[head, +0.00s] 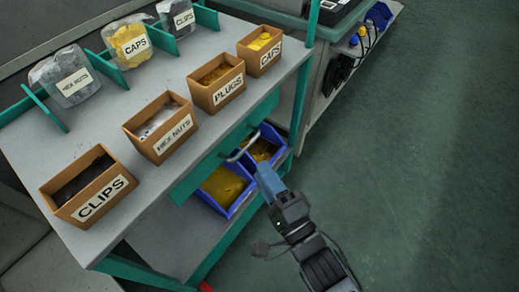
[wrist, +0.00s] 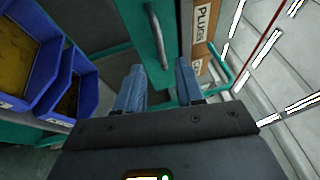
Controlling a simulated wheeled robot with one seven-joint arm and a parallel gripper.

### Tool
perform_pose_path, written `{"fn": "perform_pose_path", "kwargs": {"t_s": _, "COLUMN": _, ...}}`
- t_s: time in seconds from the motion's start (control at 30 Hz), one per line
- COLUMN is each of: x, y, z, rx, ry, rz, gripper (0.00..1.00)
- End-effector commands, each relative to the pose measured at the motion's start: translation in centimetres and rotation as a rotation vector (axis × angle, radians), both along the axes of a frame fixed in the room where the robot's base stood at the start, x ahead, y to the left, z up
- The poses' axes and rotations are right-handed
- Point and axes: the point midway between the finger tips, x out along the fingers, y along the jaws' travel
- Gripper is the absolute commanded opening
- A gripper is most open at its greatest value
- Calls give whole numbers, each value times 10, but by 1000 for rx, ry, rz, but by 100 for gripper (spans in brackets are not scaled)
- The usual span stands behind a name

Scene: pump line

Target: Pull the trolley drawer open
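The trolley drawer (head: 205,172) has a teal front under the trolley's grey top and looks closed. Its metal bar handle (head: 243,146) sticks out from the front. In the wrist view the handle (wrist: 157,35) stands ahead of the fingertips, roughly in line with the gap between them. My gripper (head: 261,167) has blue fingers and is close to the handle, in front of the drawer. In the wrist view my gripper (wrist: 160,72) is open, with nothing between the fingers. Contact with the handle cannot be made out.
On the trolley top (head: 190,130) stand labelled boxes, including clips (head: 90,190) and plugs (head: 216,85). Blue bins (head: 226,190) with yellow parts sit on the shelf below the drawer. Another bench (head: 345,40) stands behind. The green floor (head: 430,150) to the right is clear.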

Motion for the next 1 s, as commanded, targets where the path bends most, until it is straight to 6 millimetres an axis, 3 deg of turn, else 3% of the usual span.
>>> {"fn": "perform_pose_path", "kwargs": {"t_s": 0.43, "x": 53, "y": 29, "z": 11, "rx": -1, "ry": -1, "rz": -2, "gripper": 37}}
{"fn": "perform_pose_path", "kwargs": {"t_s": 0.83, "x": 60, "y": 33, "z": 12, "rx": -3, "ry": 0, "rz": -2, "gripper": 37}}
{"fn": "perform_pose_path", "kwargs": {"t_s": 1.0, "x": 59, "y": 32, "z": 12, "rx": -3, "ry": 0, "rz": -2, "gripper": 21}}
